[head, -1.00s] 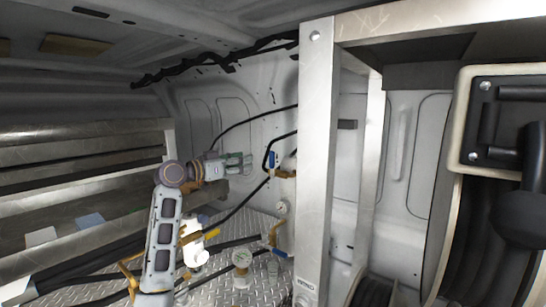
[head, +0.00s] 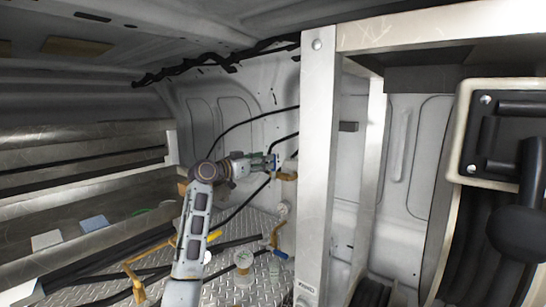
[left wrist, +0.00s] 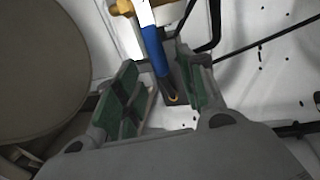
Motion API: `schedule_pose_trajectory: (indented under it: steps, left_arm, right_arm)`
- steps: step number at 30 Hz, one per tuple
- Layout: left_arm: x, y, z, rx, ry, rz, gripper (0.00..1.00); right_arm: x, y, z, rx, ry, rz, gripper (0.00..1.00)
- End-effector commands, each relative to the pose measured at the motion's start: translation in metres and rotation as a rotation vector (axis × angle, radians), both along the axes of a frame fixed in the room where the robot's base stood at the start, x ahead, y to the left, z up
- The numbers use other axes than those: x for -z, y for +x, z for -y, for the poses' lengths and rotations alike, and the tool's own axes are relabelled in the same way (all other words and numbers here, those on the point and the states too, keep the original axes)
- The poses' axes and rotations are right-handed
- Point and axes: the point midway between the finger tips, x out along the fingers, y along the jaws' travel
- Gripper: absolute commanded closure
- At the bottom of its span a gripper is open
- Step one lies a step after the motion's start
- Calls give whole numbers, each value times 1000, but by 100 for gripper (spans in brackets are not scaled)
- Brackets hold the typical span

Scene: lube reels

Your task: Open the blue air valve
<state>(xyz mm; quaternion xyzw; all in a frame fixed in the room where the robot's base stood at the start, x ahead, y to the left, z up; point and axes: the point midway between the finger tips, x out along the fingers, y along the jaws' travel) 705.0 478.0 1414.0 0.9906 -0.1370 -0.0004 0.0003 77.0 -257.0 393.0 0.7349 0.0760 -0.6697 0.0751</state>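The blue air valve handle (head: 277,161) is on the back wall beside the metal upright in the head view. In the left wrist view the blue handle (left wrist: 154,52) hangs from a brass fitting (left wrist: 122,8), and its dark end reaches down between the fingers. My left gripper (head: 268,162) is at the handle. In the left wrist view the left gripper (left wrist: 152,88) is open, with a green-padded finger on each side of the handle and gaps visible. My right gripper is not in view.
A metal upright (head: 318,165) stands just right of the valve. A large hose reel (head: 475,235) is at the far right. Black hoses (head: 240,122) run along the wall.

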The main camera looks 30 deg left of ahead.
Motion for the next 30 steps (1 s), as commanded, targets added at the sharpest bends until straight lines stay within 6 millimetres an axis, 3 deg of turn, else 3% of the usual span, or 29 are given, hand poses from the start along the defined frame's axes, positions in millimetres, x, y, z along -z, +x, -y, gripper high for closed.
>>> schedule_pose_trajectory:
  steps: [13,27,30]
  left_arm:
    - [-2,44,13,0,-1,1,60]
    - [0,51,15,0,1,1,60]
    - [0,51,15,0,1,0,72]
  right_arm:
    - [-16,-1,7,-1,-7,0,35]
    - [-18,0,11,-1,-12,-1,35]
    - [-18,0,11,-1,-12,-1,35]
